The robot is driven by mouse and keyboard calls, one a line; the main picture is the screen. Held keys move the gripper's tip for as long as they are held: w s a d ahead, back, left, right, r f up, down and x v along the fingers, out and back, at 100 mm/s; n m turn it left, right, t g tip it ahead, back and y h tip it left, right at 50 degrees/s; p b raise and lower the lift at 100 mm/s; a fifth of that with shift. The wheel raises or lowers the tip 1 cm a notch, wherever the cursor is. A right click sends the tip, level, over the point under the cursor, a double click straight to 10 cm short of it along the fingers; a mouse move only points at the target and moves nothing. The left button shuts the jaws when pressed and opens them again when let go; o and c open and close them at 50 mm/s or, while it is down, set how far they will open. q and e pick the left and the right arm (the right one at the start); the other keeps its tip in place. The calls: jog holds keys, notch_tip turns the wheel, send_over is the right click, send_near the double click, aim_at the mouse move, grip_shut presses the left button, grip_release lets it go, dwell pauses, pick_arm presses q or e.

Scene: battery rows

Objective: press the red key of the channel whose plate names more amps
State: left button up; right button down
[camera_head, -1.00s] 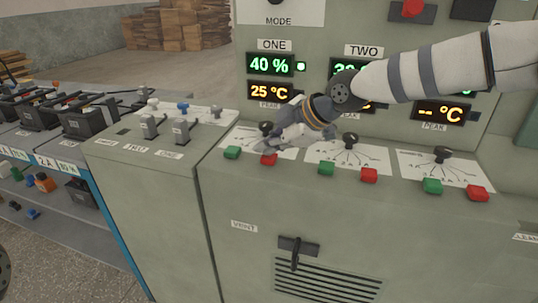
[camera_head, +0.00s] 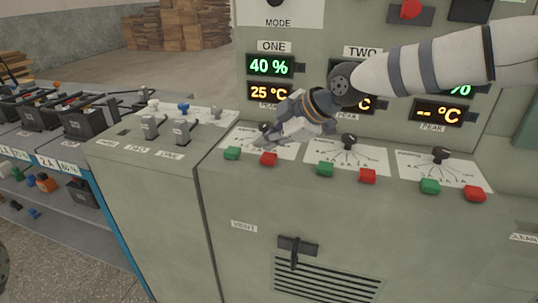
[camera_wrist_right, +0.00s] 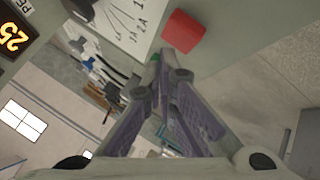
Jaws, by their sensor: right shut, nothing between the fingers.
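My right gripper (camera_head: 262,146) is shut and empty, its tips just above and behind the red key (camera_head: 268,159) under channel ONE. In the wrist view the shut tips (camera_wrist_right: 158,58) are beside that red key (camera_wrist_right: 184,32), with a small gap visible. Channel ONE's green key (camera_head: 232,153) is left of it. The middle channel has a red key (camera_head: 368,176) and the right channel a red key (camera_head: 475,194). Channel ONE's display (camera_head: 270,66) reads 40 %. A plate (camera_head: 57,164) on the left bench reads 2 A; another plate (camera_head: 14,153) is hard to read. My left gripper is not in view.
Dial knobs (camera_head: 349,142) stand behind the keys. My right arm hides part of the TWO displays. A lower cabinet with levers (camera_head: 181,132) stands left, then a bench with batteries (camera_head: 85,118). A vent handle (camera_head: 296,247) sticks out below.

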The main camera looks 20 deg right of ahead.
aim_at(267, 157)
jog(key=shift+r+p, duration=0.45)
jog(key=shift+r, duration=2.05)
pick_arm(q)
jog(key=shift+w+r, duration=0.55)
pick_arm(e)
jog(key=shift+f, duration=0.1)
